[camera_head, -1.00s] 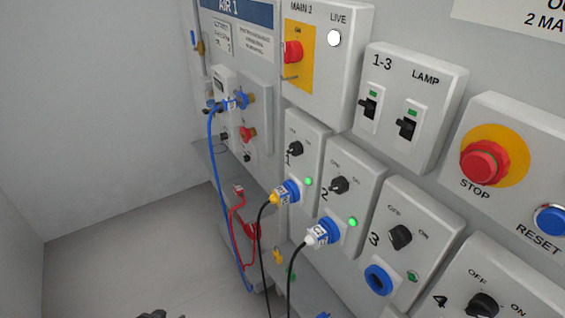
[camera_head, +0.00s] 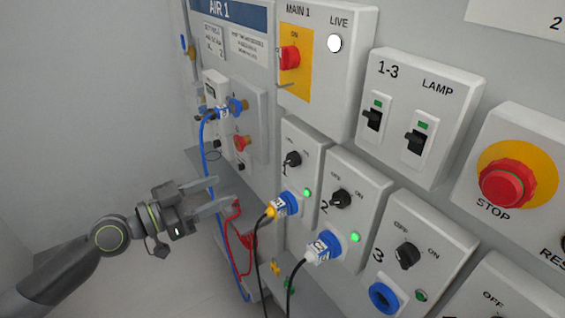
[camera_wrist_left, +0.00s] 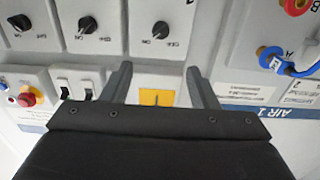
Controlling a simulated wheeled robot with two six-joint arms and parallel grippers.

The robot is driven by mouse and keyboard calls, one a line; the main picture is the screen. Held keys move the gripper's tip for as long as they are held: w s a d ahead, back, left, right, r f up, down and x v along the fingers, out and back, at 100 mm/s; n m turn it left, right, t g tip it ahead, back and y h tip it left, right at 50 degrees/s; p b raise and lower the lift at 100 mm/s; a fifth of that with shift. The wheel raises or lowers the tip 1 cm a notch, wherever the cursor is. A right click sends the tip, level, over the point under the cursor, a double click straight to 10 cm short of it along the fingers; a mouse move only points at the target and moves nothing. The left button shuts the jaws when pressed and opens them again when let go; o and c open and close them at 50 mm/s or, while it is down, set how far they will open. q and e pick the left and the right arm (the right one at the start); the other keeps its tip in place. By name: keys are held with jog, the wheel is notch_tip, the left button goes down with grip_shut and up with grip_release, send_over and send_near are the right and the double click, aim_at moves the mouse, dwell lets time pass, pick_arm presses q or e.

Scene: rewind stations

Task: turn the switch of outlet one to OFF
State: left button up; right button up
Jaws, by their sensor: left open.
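Outlet one is a grey box (camera_head: 290,133) marked 1, with a black rotary switch (camera_head: 292,159) between OFF and ON labels. Its green lamp (camera_head: 307,193) is lit and a yellow plug (camera_head: 278,208) sits in its blue socket. In the wrist view, which is upside down, the switch (camera_wrist_left: 160,30) seems to point towards ON. My left gripper (camera_head: 226,190) is open and empty, left of outlet one and apart from the switch. In the wrist view its fingers (camera_wrist_left: 158,66) reach towards the panel below that switch in the picture. My right gripper is not in view.
Outlet two (camera_head: 348,170), with a white plug (camera_head: 322,247), stands right of outlet one. The MAIN 1 box (camera_head: 340,75) is above. Blue hose (camera_head: 207,160) and red cable (camera_head: 229,225) hang near my left gripper. The STOP button (camera_head: 507,183) is far right.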

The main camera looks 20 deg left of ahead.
aim_at(287, 162)
pick_arm(q)
jog(key=p+x, duration=0.6)
jog(key=x, duration=1)
jog(key=shift+w+r+p, duration=0.1)
jog(key=shift+p, duration=0.25)
jog(key=shift+w+d, duration=0.35)
jog(key=c, duration=1)
